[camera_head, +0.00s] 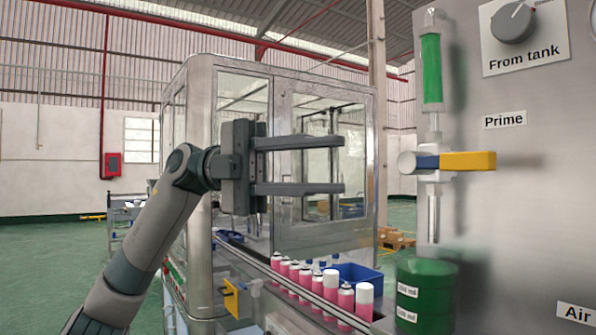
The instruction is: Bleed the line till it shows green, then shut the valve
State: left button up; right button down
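The sight tube (431,68) on the grey panel is filled with green. Below it, by the "Prime" label (505,120), is a valve with a yellow handle (467,161) and a blue section (427,162). The handle lies horizontal, across the vertical line. The outlet pipe (433,218) points down over a green-looking container (425,298) with ml marks; whether the green is liquid inside I cannot tell. My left gripper (340,165) is open and empty, its fingers pointing right, to the left of the valve in the picture and apart from it. My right gripper is out of view.
A "From tank" dial (513,20) is at the panel's top. A glazed machine cabinet (325,215) stands behind my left gripper. A row of pink cans (331,284) with white tops runs along its front, beside a blue bin (355,277).

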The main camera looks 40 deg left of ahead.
pick_arm(q)
jog(key=shift+a, duration=1.45)
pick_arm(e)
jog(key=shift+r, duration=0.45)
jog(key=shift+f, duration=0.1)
